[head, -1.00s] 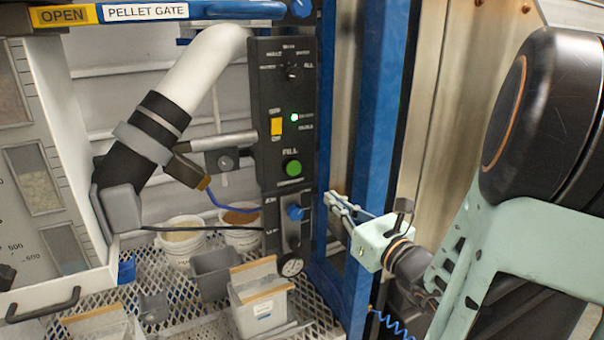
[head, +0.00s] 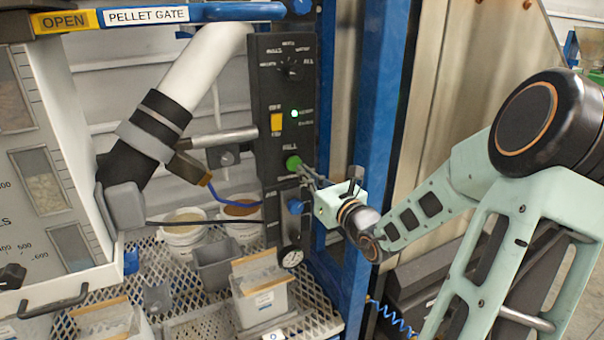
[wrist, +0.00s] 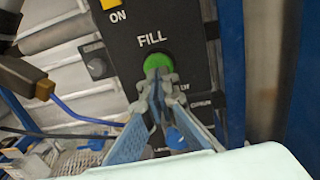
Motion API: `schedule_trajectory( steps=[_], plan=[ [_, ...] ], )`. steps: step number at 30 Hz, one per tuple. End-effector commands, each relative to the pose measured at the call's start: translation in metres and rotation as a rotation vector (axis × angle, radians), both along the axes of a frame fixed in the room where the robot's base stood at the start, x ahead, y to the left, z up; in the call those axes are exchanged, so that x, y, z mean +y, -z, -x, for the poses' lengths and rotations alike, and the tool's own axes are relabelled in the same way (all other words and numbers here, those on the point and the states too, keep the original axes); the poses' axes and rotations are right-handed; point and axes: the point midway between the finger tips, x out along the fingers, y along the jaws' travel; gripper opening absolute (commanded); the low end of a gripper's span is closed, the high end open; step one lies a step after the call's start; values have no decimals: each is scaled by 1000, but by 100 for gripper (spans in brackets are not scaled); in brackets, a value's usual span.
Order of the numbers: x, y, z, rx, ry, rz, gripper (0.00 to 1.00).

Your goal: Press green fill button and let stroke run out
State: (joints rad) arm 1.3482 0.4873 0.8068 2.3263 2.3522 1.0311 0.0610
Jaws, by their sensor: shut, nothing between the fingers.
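The green fill button (head: 293,163) is on the black control panel (head: 265,100), under the word FILL. It also shows in the wrist view (wrist: 158,60), its lower part hidden by my fingertips. My gripper (head: 305,172) is shut and empty, its tips at the button's lower right in the head view. In the wrist view the closed fingertips (wrist: 158,75) overlap the button's lower half. The tips look to be at or very near the button face; I cannot tell whether it is pushed in. A green light (head: 294,114) is lit higher on the panel.
A yellow switch (head: 277,122) and a selector dial (head: 290,68) are above the button, a blue knob (head: 295,206) and gauge (head: 291,257) below. A blue post (head: 372,110) stands right of the panel. Tubs, including a white container (head: 262,300), stand on the mesh shelf.

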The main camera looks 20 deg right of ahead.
Motion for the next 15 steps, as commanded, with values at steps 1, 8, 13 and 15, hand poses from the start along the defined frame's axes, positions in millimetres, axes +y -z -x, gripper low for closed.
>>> schedule_trajectory(
  steps=[1, 8, 13, 15],
  plan=[
    [1, 1, -6, -2, -2, 0, 0],
    [2, -1, -16, 0, -1, 0, 0],
    [2, -1, -16, 0, 0, 0, 0],
    [2, -1, -16, 0, 0, 0, 0]
  ],
)
